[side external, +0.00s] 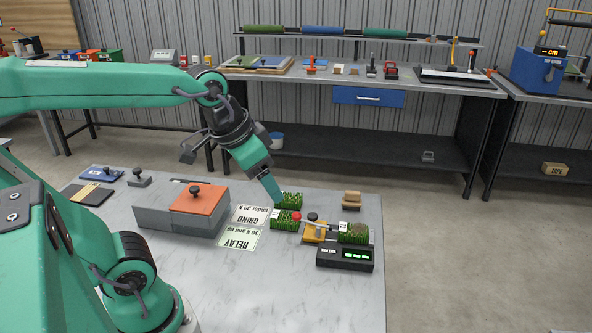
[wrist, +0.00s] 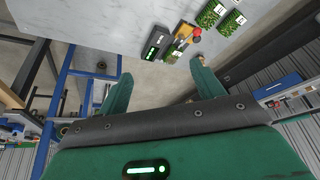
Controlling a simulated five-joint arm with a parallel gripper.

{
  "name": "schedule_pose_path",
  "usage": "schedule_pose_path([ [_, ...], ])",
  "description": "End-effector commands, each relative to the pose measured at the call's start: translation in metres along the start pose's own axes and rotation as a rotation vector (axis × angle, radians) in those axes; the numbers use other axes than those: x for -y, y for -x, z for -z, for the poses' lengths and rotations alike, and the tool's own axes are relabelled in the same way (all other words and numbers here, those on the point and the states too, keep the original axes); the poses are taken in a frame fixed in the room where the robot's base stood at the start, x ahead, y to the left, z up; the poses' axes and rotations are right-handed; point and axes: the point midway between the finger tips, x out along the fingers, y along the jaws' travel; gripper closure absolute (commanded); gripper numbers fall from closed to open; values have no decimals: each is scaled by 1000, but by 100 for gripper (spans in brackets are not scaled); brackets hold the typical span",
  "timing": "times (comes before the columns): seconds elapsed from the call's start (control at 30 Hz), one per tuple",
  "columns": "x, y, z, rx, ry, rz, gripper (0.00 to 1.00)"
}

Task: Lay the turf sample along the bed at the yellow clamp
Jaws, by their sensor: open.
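My gripper (side external: 277,201) points down at the far turf piece (side external: 290,200), and its tip overlaps that piece in the side view. In the wrist view my gripper (wrist: 161,75) has its two fingers apart with nothing between them. A second green turf piece (side external: 285,222) with a white tag lies nearer. A third turf piece (side external: 353,235) lies by the black unit, right of the yellow clamp (side external: 314,236). The clamp also shows in the wrist view (wrist: 179,42), beside the two tagged turf pieces (wrist: 211,13) (wrist: 231,24). I cannot tell the bed's full outline.
A black unit with green displays (side external: 345,258) stands at the front. A red knob (side external: 297,216) and a tan block (side external: 351,198) are close by. RELAY (side external: 240,240) and GRIND (side external: 249,215) cards and a grey box with an orange lid (side external: 198,198) lie left.

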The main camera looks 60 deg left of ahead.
Motion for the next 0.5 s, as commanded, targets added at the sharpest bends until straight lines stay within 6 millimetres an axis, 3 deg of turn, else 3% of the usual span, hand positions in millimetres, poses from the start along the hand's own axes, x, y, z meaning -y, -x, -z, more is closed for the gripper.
schedule_pose_path([
  [0.2, -3, 2, -31, -50, 75, 4, 33],
  [0.5, -4, 1, -42, -64, 103, 4, 33],
])
